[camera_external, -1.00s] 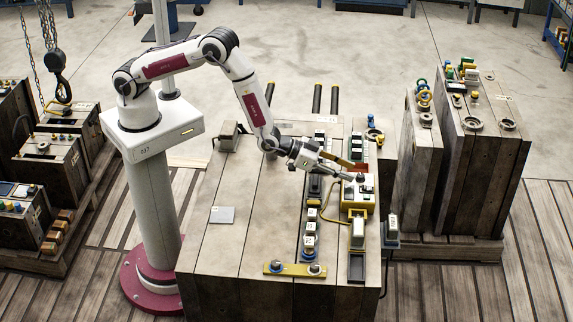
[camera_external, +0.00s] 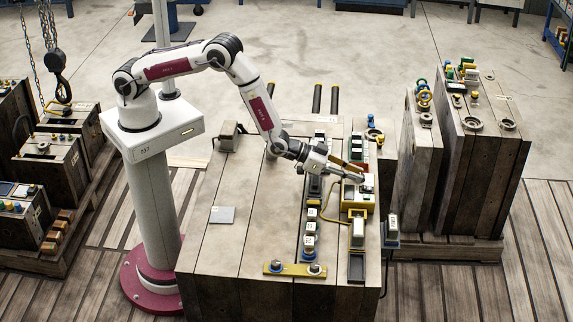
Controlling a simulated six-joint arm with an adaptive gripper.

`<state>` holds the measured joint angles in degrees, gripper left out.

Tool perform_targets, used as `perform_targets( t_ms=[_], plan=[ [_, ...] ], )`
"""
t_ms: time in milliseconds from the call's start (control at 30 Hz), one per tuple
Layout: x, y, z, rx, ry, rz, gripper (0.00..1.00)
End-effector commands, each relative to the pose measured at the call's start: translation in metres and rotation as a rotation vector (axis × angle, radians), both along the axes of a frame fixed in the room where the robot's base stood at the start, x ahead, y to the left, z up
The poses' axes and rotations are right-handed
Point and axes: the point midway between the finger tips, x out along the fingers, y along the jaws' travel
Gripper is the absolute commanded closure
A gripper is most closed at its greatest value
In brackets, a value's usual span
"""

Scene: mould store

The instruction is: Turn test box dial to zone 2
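The test box (camera_external: 357,199) is a yellow box near the right side of the large wooden block. Its dial is not clearly visible; my gripper covers the box's upper part. My gripper (camera_external: 361,174) reaches over the box from the left, one finger toward its far edge and the other above its top. The fingers look spread apart, with nothing seen between them. Whether a finger touches the dial cannot be told at this size.
The wooden block's top (camera_external: 245,185) is mostly clear on the left, with a small grey plate (camera_external: 222,214) on it. A row of small blocks (camera_external: 310,228) and a yellow bar (camera_external: 295,269) lie left of the box. A yellow cable (camera_external: 326,217) runs beside it. Wooden moulds (camera_external: 480,165) stand at right.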

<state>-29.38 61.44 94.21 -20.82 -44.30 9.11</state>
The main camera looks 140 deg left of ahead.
Motion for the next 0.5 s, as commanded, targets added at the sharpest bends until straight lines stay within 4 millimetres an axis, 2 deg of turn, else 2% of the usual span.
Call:
perform_targets(
  t_ms=[500],
  plan=[
    [-0.0003, 0.0026, 0.0011, 0.003, -0.003, -0.051, 1.0]
  ],
)
